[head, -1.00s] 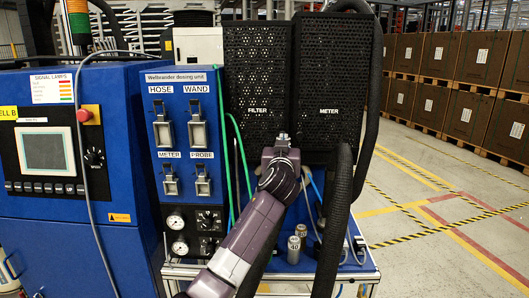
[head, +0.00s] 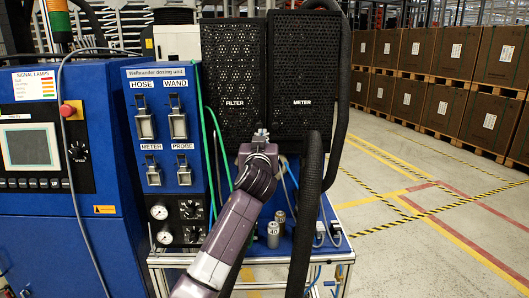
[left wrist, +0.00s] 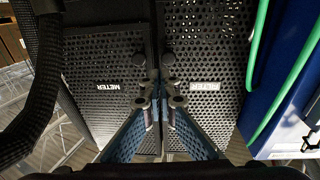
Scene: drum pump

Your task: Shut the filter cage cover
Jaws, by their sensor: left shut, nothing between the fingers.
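The filter cage cover (head: 232,65) is a black perforated panel marked FILTER. It stands upright on the left of the similar meter cage panel (head: 305,65). I cannot tell whether it is fully flush. My left gripper (head: 261,134) is shut and empty, in front of the lower part of the panels near their seam. In the left wrist view the picture is upside down: the filter cover (left wrist: 218,55) is right of the seam and the meter panel (left wrist: 105,58) left. The shut fingertips (left wrist: 162,92) are near the seam, close to two dark round knobs. Contact is unclear. My right gripper is not in view.
A blue valve panel (head: 166,100) with green hoses (head: 217,140) stands left of the cages. Thick black hoses (head: 308,190) hang at the right, close to my arm. Small metal cylinders (head: 273,235) stand on the bench below. The floor at right is clear up to stacked boxes.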

